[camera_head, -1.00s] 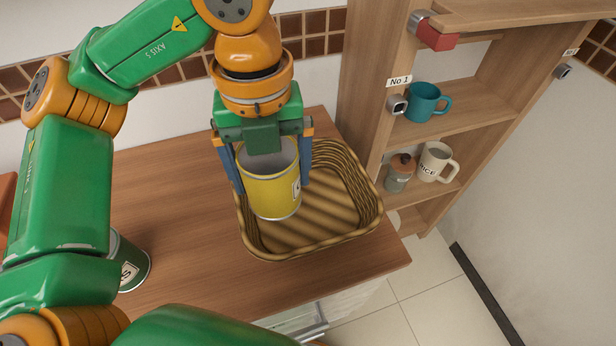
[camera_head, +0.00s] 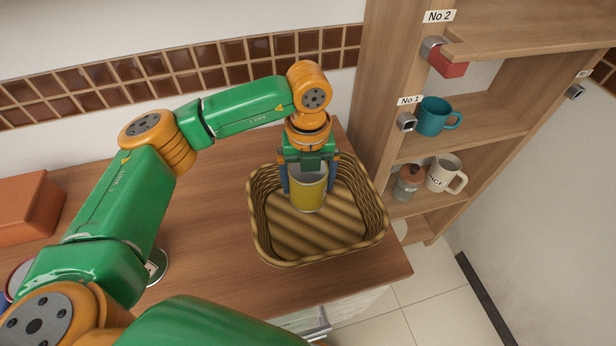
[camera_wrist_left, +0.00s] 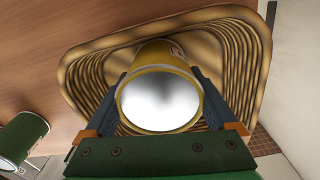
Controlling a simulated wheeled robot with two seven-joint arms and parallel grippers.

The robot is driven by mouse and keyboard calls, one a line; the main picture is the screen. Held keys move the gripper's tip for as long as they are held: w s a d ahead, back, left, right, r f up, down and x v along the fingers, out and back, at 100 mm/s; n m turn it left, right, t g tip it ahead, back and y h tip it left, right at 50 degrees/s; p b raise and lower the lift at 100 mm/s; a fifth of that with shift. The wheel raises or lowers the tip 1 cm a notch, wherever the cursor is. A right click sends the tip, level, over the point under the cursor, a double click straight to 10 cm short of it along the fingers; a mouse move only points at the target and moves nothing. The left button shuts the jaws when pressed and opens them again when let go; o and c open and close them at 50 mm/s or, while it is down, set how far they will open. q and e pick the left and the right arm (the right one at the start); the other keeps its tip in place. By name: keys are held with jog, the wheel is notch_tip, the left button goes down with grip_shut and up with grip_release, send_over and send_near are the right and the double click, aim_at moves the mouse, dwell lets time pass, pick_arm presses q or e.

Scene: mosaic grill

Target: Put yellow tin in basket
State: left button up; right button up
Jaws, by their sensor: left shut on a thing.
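The yellow tin (camera_head: 308,194) is upright in my left gripper (camera_head: 309,185), whose blue fingers close on its two sides. In the head view the tin is within the outline of the wicker basket (camera_head: 262,222), toward its back. In the left wrist view the tin (camera_wrist_left: 160,100) shows its open, shiny top between the fingers, with the basket (camera_wrist_left: 92,92) around and below it. I cannot tell whether the tin's bottom touches the basket floor. My right gripper is not in view.
The basket stands on a wooden counter (camera_head: 205,225) near its right end. A green tin (camera_wrist_left: 22,138) stands to the left, partly hidden by my arm in the head view. An orange box (camera_head: 30,208) is at the far left. A shelf with a teal mug (camera_head: 432,117) stands right.

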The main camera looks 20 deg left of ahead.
pick_arm(q)
jog(key=o, duration=1.5)
jog(key=shift+f, duration=0.1)
jog(key=shift+o, duration=0.2)
jog(key=shift+r, duration=0.3)
notch_tip(320, 180, up, 7)
jog(key=shift+f+b, duration=0.2)
jog(key=shift+b, duration=0.45)
notch_tip(320, 180, up, 5)
jog(key=shift+r, duration=0.1)
